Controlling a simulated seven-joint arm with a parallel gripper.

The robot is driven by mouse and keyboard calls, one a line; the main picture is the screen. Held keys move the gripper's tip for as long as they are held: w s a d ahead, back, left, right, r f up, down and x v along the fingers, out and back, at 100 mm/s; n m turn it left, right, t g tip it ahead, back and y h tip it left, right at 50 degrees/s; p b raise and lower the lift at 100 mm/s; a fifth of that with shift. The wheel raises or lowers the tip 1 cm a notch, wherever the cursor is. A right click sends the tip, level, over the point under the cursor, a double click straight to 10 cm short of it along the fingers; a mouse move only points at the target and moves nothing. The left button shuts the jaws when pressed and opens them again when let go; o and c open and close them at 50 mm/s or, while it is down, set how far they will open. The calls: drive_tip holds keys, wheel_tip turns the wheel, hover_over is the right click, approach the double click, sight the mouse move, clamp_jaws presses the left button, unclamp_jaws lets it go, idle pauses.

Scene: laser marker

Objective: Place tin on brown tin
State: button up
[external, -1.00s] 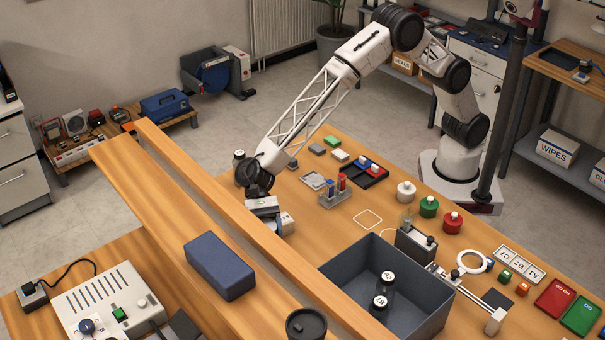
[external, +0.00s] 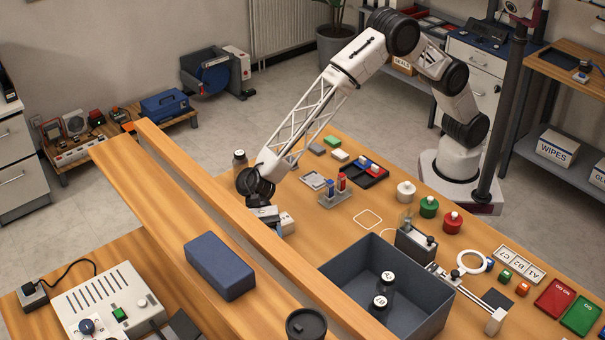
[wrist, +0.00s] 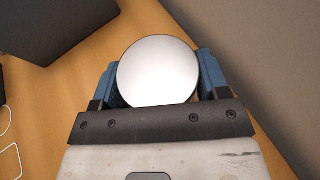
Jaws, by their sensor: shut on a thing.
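In the wrist view a round tin (wrist: 158,70) with a plain silvery top sits between the two blue fingers of my gripper (wrist: 157,78), which is shut on it. In the external view my gripper (external: 268,216) is low over the left part of the bench, beside the long wooden beam; the tin is not clearly visible there. A small brownish jar with a dark lid (external: 239,160) stands behind my wrist, partly hidden. I cannot tell whether it is the brown tin.
A grey open bin (external: 440,300) holds dark labelled jars (external: 386,285). The wooden beam (external: 270,255) runs close by my gripper. A blue box (external: 219,265) and a dark round container (external: 306,325) stand beyond it.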

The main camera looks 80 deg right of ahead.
drive_tip(key=shift+f, duration=0.1)
drive_tip(key=o, duration=1)
drive_tip(key=shift+d, duration=0.1)
drive_tip(key=v, duration=1.2)
idle(0.3)
